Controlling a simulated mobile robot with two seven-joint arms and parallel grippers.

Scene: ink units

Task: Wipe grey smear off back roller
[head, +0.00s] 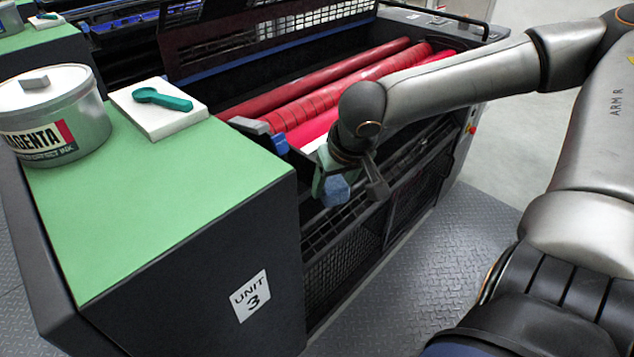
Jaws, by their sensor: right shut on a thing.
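Several red rollers lie side by side in the open press unit. The back roller (330,77) is dark red, and I cannot make out a grey smear on it. The roller in front of it (345,95) carries dark bands, and a brighter pink-red roller (308,130) lies nearest, partly hidden by my right arm. My right gripper (348,185) points down at the front edge of the unit, in front of the rollers and apart from the back one. It is shut on a blue cloth (335,191). My left gripper is out of view.
A green-topped cabinet (185,210) marked UNIT 3 stands at left. It bears a magenta ink tin (75,125) and a white pad (165,122) with a teal tool (160,98). A raised mesh guard (230,45) stands behind the rollers. Floor at right is clear.

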